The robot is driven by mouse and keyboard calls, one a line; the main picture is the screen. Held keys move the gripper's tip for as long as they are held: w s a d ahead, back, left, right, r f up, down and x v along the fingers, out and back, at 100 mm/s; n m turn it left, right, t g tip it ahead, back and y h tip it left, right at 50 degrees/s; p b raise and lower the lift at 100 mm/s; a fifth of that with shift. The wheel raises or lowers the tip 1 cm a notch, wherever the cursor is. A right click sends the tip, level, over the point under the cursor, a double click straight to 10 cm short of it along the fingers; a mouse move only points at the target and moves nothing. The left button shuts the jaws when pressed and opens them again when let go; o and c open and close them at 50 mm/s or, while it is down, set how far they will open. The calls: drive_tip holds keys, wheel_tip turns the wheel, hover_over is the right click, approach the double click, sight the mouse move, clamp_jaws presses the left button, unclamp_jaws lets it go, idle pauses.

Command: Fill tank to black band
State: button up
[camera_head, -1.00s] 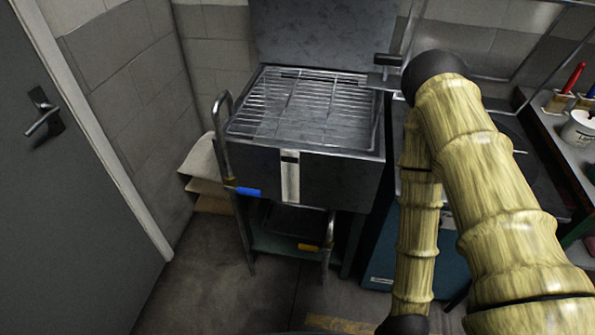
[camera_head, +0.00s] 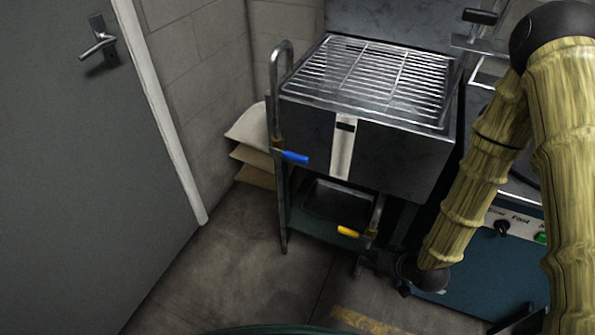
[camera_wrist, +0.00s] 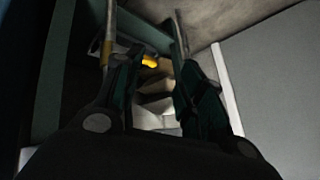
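The metal tank (camera_head: 388,155) has a wire rack over its open top. A pale vertical gauge strip (camera_head: 341,155) on its front carries a black band (camera_head: 346,126) near the top; no water level is clear on it. A blue lever (camera_head: 294,157) is on the tall curved pipe at the tank's left. A yellow lever (camera_head: 349,231) is on the lower pipe below the tank. My gripper (camera_head: 369,264) is low, just below and right of the yellow lever. In the wrist view my gripper (camera_wrist: 155,70) is open and empty, with the yellow lever (camera_wrist: 150,62) beyond and between its fingers.
A grey door (camera_head: 60,190) is at the left. Stacked sacks or boards (camera_head: 252,150) lean by the wall left of the tank. A teal cabinet with a knob (camera_head: 502,228) stands at the right, behind my arm. The floor (camera_head: 230,260) in front is clear.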

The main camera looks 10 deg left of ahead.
drive_tip(key=w+a+r+n+t+y+b, duration=0.25)
drive_tip(key=w+a+b, duration=0.25)
drive_tip(key=w, duration=0.3)
drive_tip(key=n+g+y+b, duration=0.5)
drive_tip(key=n+y+b, duration=0.5)
drive_tip(key=b, duration=0.5)
approach(297, 158)
drive_tip(key=w+a+b, duration=0.1)
drive_tip(key=a, duration=0.2)
drive_tip(key=w+a+b, duration=0.1)
drive_tip(key=a, duration=0.2)
drive_tip(key=w+a+f+b, duration=0.1)
drive_tip(key=a, duration=0.3)
clamp_jaws()
